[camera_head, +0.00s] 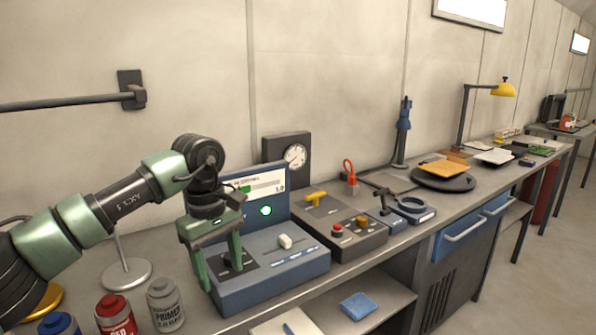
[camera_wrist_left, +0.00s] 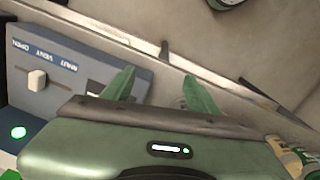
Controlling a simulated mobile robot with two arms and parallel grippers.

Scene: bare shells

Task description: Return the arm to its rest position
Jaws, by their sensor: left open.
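My left arm (camera_head: 120,205) comes in from the left in the head view. Its green left gripper (camera_head: 222,272) points down, open, with nothing between its fingers. It hangs in front of the left part of a blue-grey control box (camera_head: 285,272), which has a white knob (camera_head: 285,241) and a lit green light. In the left wrist view the gripper's two green fingertips (camera_wrist_left: 158,92) stand apart over the bench's front edge, and the box (camera_wrist_left: 75,75) is to the left. I cannot tell whether a finger touches the box. My right gripper is not in view.
Paint cans (camera_head: 166,305) stand on the bench close to the left gripper. A grey box with a red button (camera_head: 337,230) and a yellow handle sits to the right. A lamp (camera_head: 502,89) stands farther along. A wall bar (camera_head: 65,103) is behind my arm. Open floor lies at right.

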